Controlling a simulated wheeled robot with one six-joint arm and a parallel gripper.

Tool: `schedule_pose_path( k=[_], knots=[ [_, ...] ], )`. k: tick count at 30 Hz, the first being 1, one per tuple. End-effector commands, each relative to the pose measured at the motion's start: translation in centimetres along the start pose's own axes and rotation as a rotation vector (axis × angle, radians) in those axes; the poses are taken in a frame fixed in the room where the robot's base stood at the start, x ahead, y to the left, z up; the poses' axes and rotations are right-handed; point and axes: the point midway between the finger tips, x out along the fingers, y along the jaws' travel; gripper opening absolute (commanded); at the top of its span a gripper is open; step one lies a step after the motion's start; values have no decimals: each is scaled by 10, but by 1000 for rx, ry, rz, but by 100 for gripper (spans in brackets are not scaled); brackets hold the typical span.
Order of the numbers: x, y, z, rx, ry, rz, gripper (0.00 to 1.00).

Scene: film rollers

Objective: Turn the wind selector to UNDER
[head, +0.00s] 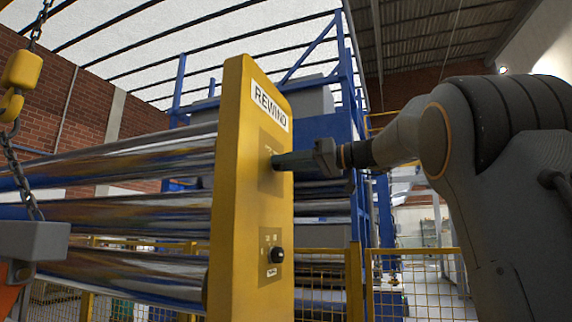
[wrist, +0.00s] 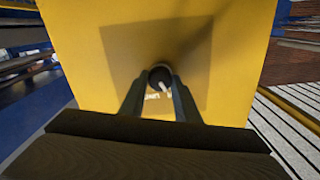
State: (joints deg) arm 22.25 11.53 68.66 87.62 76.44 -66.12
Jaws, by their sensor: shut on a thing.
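The yellow post (head: 237,190) carries a "REWIND" sign and an upper grey plate (head: 265,180). In the head view my gripper (head: 280,161) reaches this plate from the right and hides the selector on it. In the wrist view the wind selector (wrist: 159,74) is a small dark round knob with a white pointer mark. The fingers of my gripper (wrist: 160,88) are shut on its two sides. White lettering just below the knob is partly hidden by the fingers, so I cannot read the setting for sure.
A second black knob (head: 277,255) sits on a lower plate (head: 266,240) of the same post. Shiny film rollers (head: 120,215) run left from the post. A yellow hook (head: 12,105) on a chain hangs at the far left. Yellow mesh fencing (head: 420,285) stands behind.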

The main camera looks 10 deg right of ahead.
Motion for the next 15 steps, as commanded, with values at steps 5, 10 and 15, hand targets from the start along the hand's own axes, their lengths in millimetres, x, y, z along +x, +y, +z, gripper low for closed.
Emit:
schedule_pose_path(
  k=[5, 10, 15],
  knots=[
    [0, 0, 0, 126, -1, 0, 7],
    [0, 1, 0, 283, -1, 0, 7],
    [0, 1, 0, 446, -1, 0, 7]
  ],
)
